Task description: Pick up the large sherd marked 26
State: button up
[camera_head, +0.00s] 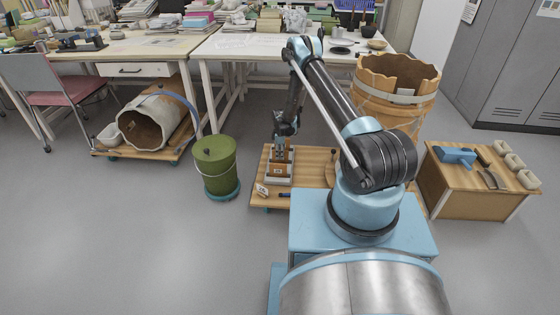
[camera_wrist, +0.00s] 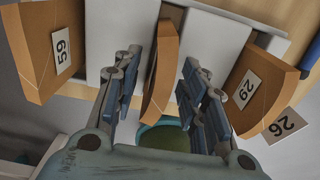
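In the wrist view a brown-orange sherd (camera_wrist: 163,65) stands edge-on between my two fingers; no number shows on it. My gripper (camera_wrist: 158,92) is open, with a finger on each side of this sherd and a visible gap to each. A sherd with a label reading like 59 (camera_wrist: 45,45) is at the left. In the head view my gripper (camera_head: 283,143) points down over the sherds in a pale rack (camera_head: 279,181) on a low wooden platform.
A green lidded bucket (camera_head: 215,165) stands left of the platform (camera_head: 310,170). A large wooden-toned vessel (camera_head: 395,92) stands behind right. A small wooden table (camera_head: 470,195) with tools is at right. A dolly with a big pale jar (camera_head: 155,122) is at left. Worktables line the back.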

grip_shut()
jog(key=shift+r, duration=0.1)
